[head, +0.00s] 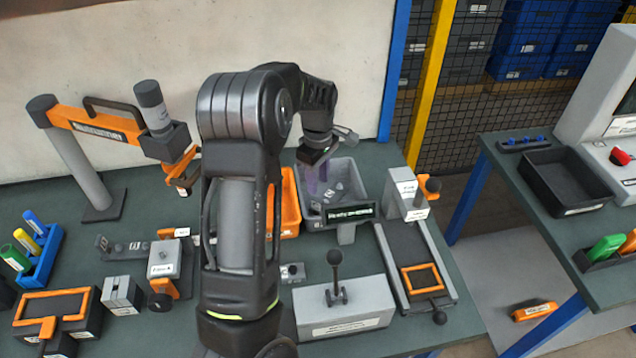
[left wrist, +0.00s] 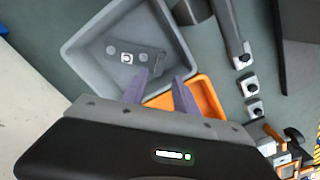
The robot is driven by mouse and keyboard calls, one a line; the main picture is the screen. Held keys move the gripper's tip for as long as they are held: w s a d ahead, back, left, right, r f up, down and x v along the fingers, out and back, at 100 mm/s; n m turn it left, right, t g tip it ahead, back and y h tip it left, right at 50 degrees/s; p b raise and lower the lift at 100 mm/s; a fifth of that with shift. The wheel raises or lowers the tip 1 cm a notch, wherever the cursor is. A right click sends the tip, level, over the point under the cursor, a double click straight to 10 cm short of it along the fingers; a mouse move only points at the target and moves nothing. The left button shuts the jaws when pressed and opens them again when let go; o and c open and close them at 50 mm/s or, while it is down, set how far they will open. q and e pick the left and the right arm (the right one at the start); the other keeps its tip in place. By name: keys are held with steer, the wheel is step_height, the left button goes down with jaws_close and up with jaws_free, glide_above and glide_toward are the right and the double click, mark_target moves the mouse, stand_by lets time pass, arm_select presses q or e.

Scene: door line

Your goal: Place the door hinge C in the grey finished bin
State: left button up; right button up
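The grey bin (head: 357,172) stands in the middle of the bench; it also shows in the left wrist view (left wrist: 88,72). A flat grey hinge (left wrist: 150,60) with a pale square label lies on its floor. The letter on the label is too small to read surely. My left gripper (head: 318,184) is over the bin. In the left wrist view, its two purple fingers (left wrist: 161,77) are apart with nothing between them. The hinge lies just beyond the fingertips and looks clear of them. My right gripper is not in view.
An orange bin (head: 291,200) adjoins the grey bin on its left, partly behind my arm. A dark sign stands at the grey bin's front. A grey lever box (head: 345,308) and a slide fixture (head: 407,250) stand nearer and right. An orange-armed stand (head: 85,170) is at left.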

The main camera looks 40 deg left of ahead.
arm_select(q)
step_height(320, 180, up, 3)
steer(key=shift+f+p, duration=0.15)
steer(key=shift+p, duration=0.2)
steer(key=shift+s+f, duration=0.1)
stand_by(0.6)
